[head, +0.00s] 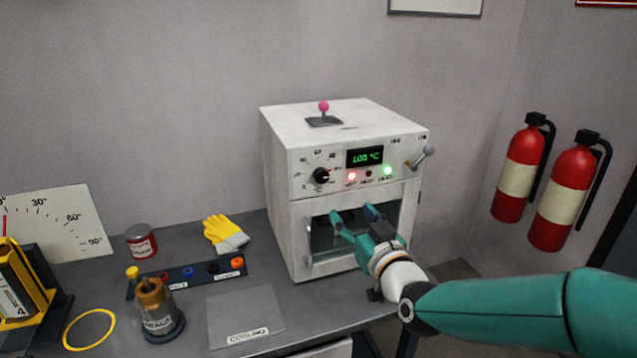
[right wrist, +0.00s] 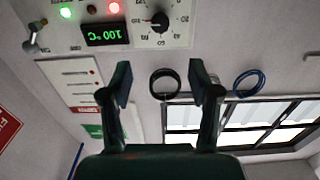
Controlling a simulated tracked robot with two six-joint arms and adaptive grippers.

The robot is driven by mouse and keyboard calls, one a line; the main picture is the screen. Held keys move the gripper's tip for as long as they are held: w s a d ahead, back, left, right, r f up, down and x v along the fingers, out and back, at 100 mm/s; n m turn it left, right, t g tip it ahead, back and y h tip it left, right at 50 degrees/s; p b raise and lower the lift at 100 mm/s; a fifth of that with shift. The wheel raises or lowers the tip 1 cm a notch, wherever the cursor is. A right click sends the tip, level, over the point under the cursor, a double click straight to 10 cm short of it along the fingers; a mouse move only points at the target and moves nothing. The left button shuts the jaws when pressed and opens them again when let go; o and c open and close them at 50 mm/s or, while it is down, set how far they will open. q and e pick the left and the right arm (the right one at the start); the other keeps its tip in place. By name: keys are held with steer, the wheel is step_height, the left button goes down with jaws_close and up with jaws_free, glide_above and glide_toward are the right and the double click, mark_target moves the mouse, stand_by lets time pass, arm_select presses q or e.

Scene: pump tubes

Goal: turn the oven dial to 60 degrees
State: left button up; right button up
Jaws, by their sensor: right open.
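The white oven (head: 295,225) stands on the grey bench. Its black dial (head: 321,176) is on the left of the front panel, with a printed scale around it. The dial also shows upside down at the top of the right wrist view (right wrist: 159,21). The pointer's exact setting is too small to read. The green display (head: 364,157) reads 100 °C. My right gripper (head: 354,214) is open and empty in front of the oven window, below the dial and to its right, apart from it. Its spread fingers show in the right wrist view (right wrist: 160,82). My left gripper is out of view.
A silver lever (head: 421,157) sticks out at the panel's right, and a pink-knobbed lever (head: 323,107) stands on top of the oven. Yellow gloves (head: 225,234), a red can (head: 141,241) and a grey cooling plate (head: 245,308) lie to the left. Space before the dial is clear.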

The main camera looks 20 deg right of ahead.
mark_target(323, 179)
steer(key=w+p, duration=0.1)
steer(key=w, duration=0.4)
steer(key=w+p, duration=0.2)
steer(key=w, duration=0.3)
steer(key=w+p, duration=0.2)
steer(key=w, duration=0.3)
steer(key=shift+w+a+f, duration=0.1)
steer(key=shift+a, duration=0.2)
steer(key=shift+w+f, duration=0.1)
steer(key=shift+w, duration=0.4)
